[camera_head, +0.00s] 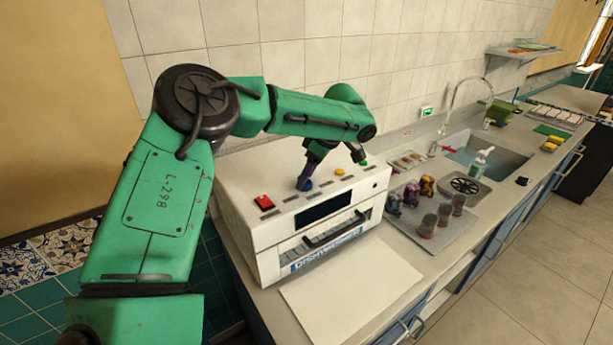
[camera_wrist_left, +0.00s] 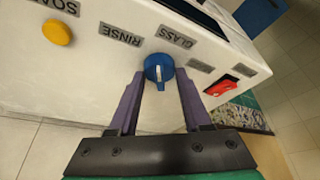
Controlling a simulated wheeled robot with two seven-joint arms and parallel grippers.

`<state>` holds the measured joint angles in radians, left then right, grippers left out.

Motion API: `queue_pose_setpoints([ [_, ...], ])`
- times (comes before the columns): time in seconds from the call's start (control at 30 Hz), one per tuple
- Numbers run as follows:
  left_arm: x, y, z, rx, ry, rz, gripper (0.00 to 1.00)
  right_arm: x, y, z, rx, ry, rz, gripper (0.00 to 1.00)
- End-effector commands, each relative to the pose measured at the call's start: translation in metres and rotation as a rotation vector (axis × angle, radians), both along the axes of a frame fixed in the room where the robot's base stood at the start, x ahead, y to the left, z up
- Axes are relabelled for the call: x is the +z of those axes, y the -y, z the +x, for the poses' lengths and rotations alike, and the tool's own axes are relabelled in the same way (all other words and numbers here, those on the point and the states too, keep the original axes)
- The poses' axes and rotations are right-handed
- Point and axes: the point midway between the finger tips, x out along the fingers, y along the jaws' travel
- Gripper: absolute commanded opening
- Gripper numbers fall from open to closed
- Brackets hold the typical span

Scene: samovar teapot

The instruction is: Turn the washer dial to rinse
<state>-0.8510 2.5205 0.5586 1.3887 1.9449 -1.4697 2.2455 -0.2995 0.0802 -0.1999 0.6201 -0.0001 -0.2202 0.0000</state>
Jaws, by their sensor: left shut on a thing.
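The washer (camera_head: 245,215) is a white box on the counter with a dark window, a front handle and a blue strip of lettering. Its blue dial (camera_head: 306,185) is on the sloping top; in the left wrist view the dial (camera_wrist_left: 158,70) has a pale pointer line. Upside-down labels there read GLASS (camera_wrist_left: 175,37) and RINSE (camera_wrist_left: 121,35), with other labels along the row. My left gripper (camera_head: 307,181) reaches down from above, its purple fingers on either side of the dial and shut on it. My right gripper is not in view.
A red switch (camera_head: 264,202) and a yellow button (camera_head: 339,171) flank the dial on the washer top. A tray (camera_head: 449,235) with several small figures stands to the right, before the sink (camera_head: 490,162). A pale board (camera_head: 350,292) lies in front of the washer.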

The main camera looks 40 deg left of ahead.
Motion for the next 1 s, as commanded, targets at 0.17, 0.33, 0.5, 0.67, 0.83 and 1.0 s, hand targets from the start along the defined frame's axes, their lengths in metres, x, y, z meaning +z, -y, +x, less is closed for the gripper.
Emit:
queue_pose_setpoints([
  [0.17,0.001,-0.001,0.0,0.163,-0.003,0.0,0.0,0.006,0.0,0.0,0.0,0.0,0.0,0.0],
  [0.33,0.001,-0.001,0.0,0.301,-0.003,0.0,0.0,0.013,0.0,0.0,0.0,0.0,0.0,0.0],
  [0.5,0.001,-0.001,0.0,0.406,-0.004,0.0,0.0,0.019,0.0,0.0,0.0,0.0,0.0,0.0],
  [0.67,0.0,-0.001,0.0,0.47,-0.004,-0.001,0.0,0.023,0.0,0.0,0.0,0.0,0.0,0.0],
  [0.83,-0.001,-0.001,0.0,0.505,-0.004,0.0,0.0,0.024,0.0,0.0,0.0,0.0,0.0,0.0],
  [1.0,-0.001,-0.001,0.0,0.514,-0.004,0.0,0.0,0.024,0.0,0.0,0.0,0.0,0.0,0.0],
])
